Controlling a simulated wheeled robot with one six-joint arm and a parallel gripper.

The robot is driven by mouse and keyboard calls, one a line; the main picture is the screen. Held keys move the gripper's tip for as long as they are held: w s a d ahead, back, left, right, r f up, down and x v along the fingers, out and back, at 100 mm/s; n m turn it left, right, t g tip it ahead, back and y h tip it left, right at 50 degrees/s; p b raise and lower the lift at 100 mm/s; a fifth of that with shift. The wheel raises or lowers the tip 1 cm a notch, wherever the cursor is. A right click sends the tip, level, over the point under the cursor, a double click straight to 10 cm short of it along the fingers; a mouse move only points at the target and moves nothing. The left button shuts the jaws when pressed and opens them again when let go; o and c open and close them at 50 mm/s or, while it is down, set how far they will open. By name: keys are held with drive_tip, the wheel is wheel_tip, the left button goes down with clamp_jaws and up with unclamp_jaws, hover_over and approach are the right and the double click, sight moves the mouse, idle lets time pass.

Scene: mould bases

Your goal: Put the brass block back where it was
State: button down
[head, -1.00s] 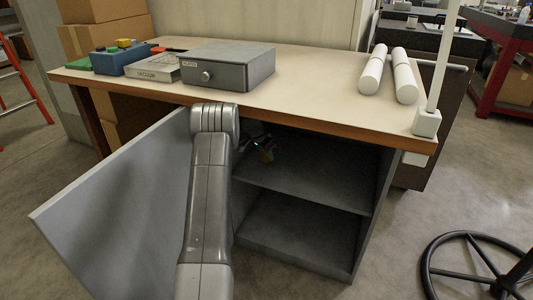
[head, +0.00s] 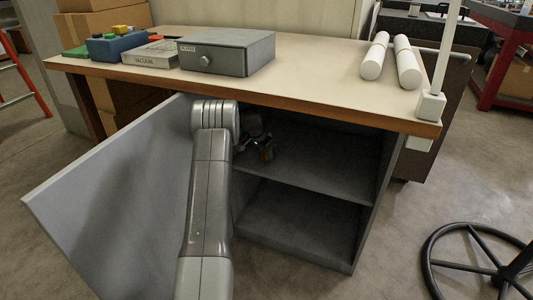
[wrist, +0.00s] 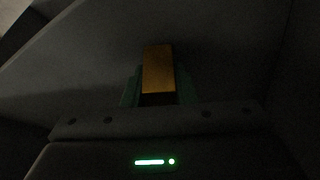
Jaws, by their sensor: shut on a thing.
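The brass block (wrist: 158,70) shows in the wrist view as a dim golden bar between the two fingers of my gripper (wrist: 158,92). My gripper is shut on it. In the head view my gripper (head: 266,153) is inside the open cabinet (head: 310,190), above its middle shelf (head: 315,178), close to the left side. There the block is small and dark at the fingertips, and my arm hides part of the opening. The wrist view is too dark to tell whether the block touches the shelf.
The cabinet door (head: 115,205) stands open to the left, beside my arm. The lower compartment (head: 295,225) looks empty. On the worktop (head: 310,85) are a grey metal box (head: 228,53), a vacuum box (head: 152,54), a blue block-like box (head: 115,46) and two white rolls (head: 390,60).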

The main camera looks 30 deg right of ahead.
drive_tip(key=shift+f, duration=0.45)
drive_tip(key=c, duration=1.1)
unclamp_jaws()
drive_tip(key=p+v, duration=0.1)
drive_tip(key=v, duration=0.6)
drive_tip(key=shift+a+r+p, duration=0.15)
drive_tip(key=shift+r+p, duration=0.05)
drive_tip(key=shift+p, duration=0.2)
